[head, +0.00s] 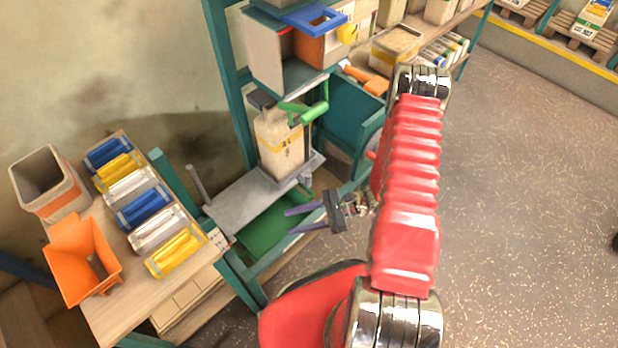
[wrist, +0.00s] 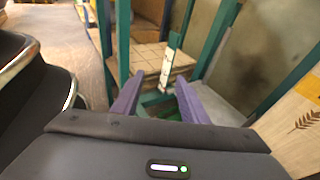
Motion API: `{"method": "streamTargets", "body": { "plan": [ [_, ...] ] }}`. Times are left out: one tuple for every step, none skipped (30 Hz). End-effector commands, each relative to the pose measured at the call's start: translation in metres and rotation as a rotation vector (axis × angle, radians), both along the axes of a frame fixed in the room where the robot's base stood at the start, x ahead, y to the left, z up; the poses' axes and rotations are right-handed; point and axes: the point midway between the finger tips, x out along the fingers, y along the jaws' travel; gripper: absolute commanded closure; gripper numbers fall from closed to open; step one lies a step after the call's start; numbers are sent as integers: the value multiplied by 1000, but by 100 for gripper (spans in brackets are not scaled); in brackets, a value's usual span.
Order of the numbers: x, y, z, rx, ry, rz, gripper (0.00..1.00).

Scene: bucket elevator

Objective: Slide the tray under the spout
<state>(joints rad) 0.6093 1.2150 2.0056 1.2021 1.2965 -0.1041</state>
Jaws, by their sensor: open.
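My gripper (head: 288,221) is open and empty, with two purple fingers reaching left toward the teal frame. In the wrist view its fingers (wrist: 158,92) are apart, with teal bars and a little green between them. A green flat piece (head: 265,229), which looks like the tray, lies low in the frame just beyond the fingertips, below a grey plate (head: 235,204). I cannot tell whether the fingers touch anything. A green spout-like part (head: 303,113) is above, at a beige container (head: 278,148) standing at the plate's far end.
A wooden bench (head: 115,300) at left holds an orange bin (head: 82,262), a beige bin (head: 45,183) and several blue, yellow and white packs. Teal posts (head: 228,70) stand close to the gripper. Open speckled floor (head: 530,220) is at right.

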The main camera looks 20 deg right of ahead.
Motion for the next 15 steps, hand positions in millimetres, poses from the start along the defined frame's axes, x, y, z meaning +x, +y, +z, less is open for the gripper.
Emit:
{"method": "streamTargets", "body": {
  "plan": [
    [1,0,-9,21,13,-36,60],
    [3,-1,-13,30,19,-57,60],
    [5,-1,-18,45,25,-86,60],
    [7,-2,-23,56,30,-109,60],
    [9,-3,-27,65,35,-131,60],
    [11,-4,-33,78,43,-161,60],
    [13,-5,-37,88,46,-184,60],
    [14,-6,-42,99,50,-207,60],
    [16,-7,-48,110,56,-238,60],
    [18,-8,-53,118,59,-262,60],
    [20,-10,-57,128,63,-286,60],
    [22,-12,-63,139,66,-319,60],
    [23,-13,-68,148,71,-344,60],
    [25,-15,-73,155,73,-371,60],
    [27,-18,-79,166,76,-405,60]
  ]
}}
